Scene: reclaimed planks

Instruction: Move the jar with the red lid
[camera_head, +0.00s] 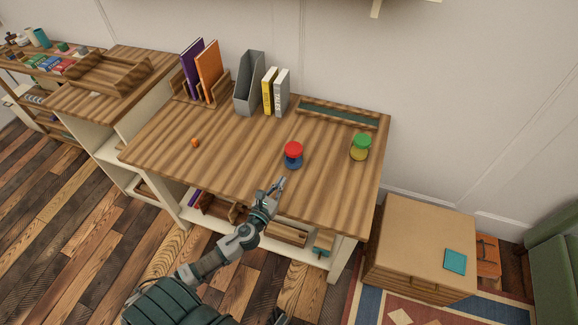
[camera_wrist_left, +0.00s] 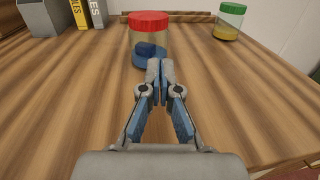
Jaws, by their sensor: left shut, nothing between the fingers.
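The jar with the red lid (camera_head: 293,154) stands upright on the wooden table, with something blue inside at its bottom. In the left wrist view the jar (camera_wrist_left: 149,36) is straight ahead of my left gripper (camera_wrist_left: 159,66), and the fingertips overlap its lower part. My left gripper (camera_head: 277,187) is shut and empty, at the table's front edge side, just short of the jar. I cannot tell whether the fingertips touch the glass.
A green-lidded jar (camera_head: 360,147) with yellow contents stands to the right. A small orange object (camera_head: 195,143) lies at the left. A grey file holder (camera_head: 249,83), books (camera_head: 275,91) and a long tray (camera_head: 338,114) line the back.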

